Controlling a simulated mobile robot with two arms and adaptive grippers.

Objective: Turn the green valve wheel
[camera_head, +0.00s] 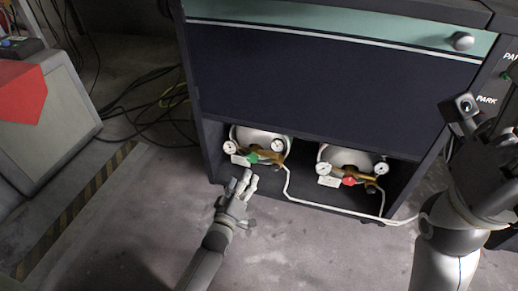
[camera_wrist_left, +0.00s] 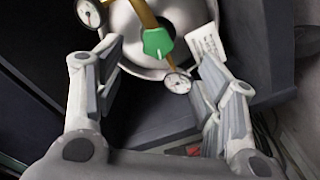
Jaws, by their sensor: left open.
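The green valve wheel (camera_head: 252,157) sits on a brass fitting in front of a white tank in the left bay of a dark cabinet. It also shows in the left wrist view (camera_wrist_left: 157,43), just beyond my fingers. My left gripper (camera_head: 242,182) is just below and in front of the wheel; in the left wrist view its fingers (camera_wrist_left: 158,95) are spread apart with nothing between them. The wheel lies a little past the fingertips, between their lines, and looks untouched. My right gripper (camera_head: 478,118) is at the right edge, by the cabinet's side; its finger state is unclear.
Pressure gauges (camera_head: 277,145) and a white tag (camera_head: 240,160) flank the green wheel. A second tank with a red valve wheel (camera_head: 349,181) stands in the right bay. A white hose (camera_head: 330,207) runs along the front. Cables (camera_head: 165,100) lie left; the floor in front is clear.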

